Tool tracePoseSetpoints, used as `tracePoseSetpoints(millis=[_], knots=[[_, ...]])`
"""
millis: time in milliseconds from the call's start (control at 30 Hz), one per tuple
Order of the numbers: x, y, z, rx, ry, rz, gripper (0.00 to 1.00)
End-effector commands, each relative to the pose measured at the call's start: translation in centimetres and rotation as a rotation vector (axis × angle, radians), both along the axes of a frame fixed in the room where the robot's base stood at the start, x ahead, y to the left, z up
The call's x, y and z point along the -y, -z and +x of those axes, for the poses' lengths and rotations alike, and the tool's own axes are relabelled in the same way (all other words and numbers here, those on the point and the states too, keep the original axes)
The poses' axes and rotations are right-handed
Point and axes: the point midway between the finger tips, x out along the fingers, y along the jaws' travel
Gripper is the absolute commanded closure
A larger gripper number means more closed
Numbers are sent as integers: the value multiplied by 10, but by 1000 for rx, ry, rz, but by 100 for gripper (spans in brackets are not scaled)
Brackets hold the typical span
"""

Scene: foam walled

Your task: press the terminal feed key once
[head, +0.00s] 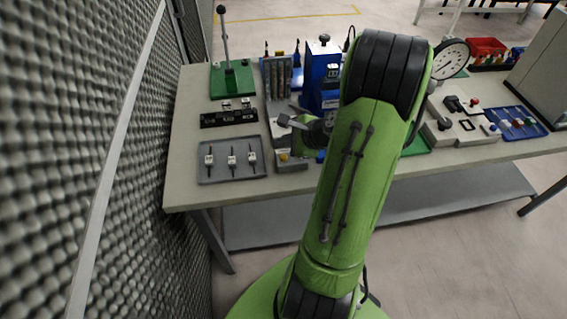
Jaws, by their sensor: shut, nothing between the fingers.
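My green arm reaches over the bench, and my gripper (288,121) is at its far end, small and partly hidden by my own wrist. It looks shut and empty, above the front middle of the bench. Just below it is a grey device (292,166) with a small yellow key (284,157) on its top near the bench's front edge. A blue part (321,157) shows right of it. I cannot tell which key is the terminal feed key. My arm hides much of this area. I cannot tell whether the gripper touches anything.
A grey tray (207,176) with small white-bodied parts lies left of the gripper, with a black block (229,115) behind it. A blue machine (321,72) stands behind. A foam wall (60,170) closes the left side. A dial gauge (450,58) stands right.

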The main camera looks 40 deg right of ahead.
Motion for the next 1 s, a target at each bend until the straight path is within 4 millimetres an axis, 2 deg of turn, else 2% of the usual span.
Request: tracePoseSetpoints(millis=[33,200,1000], knots=[[0,14,0,-1,0,1,100],[0,28,0,1,-1,1,100],[0,27,0,1,-1,0,100]])
